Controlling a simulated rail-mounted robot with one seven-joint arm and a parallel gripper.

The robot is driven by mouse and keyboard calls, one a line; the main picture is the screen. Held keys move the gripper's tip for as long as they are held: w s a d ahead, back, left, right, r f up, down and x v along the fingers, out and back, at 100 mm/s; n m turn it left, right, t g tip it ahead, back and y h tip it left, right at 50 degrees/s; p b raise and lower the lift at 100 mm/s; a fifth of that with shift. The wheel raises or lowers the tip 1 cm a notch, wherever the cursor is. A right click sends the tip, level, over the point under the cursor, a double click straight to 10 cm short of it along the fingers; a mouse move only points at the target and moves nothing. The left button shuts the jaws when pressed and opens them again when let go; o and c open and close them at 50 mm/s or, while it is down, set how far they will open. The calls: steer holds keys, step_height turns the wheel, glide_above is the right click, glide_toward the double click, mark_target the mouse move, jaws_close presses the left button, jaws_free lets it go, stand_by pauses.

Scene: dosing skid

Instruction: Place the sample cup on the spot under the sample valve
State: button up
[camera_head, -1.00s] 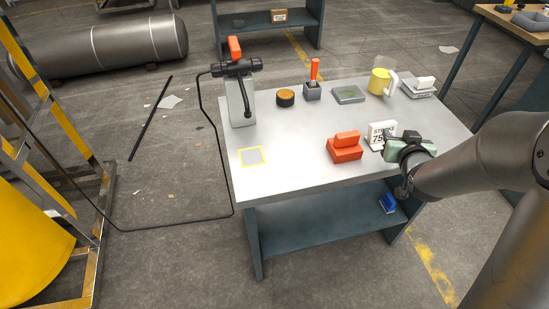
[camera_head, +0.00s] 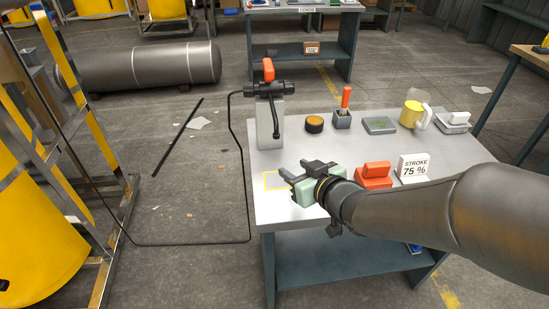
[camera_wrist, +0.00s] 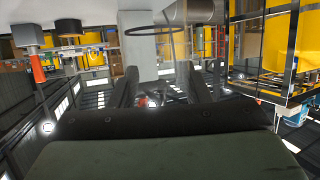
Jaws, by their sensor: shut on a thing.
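My gripper (camera_head: 298,174) is over the front left part of the table, shut on what looks like a clear sample cup. In the wrist view, a thin dark ring (camera_wrist: 154,36), apparently the cup's rim, shows beyond the fingers (camera_wrist: 160,75); the clear walls are hardly visible. The spot, a yellow-outlined square (camera_head: 275,181), lies on the table just left of the fingertips, partly covered by them. The sample valve (camera_head: 268,88), black with an orange handle, stands on a grey block behind the spot. Its thin outlet tube bends down at the right.
An orange block (camera_head: 374,177) and a "STROKE 75 %" sign (camera_head: 413,167) stand right of my gripper.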

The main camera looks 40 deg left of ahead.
steer(key=shift+r+x, duration=0.15)
steer(key=shift+x, duration=2.85)
steer(key=shift+r+x, duration=0.15)
steer(key=shift+x, duration=2.8)
steer(key=shift+a, duration=0.1)
steer(key=shift+f, duration=0.25)
steer(key=o, duration=1.1)
steer(key=shift+r, duration=0.1)
steer(key=shift+c, duration=0.2)
steer(key=shift+r, duration=0.15)
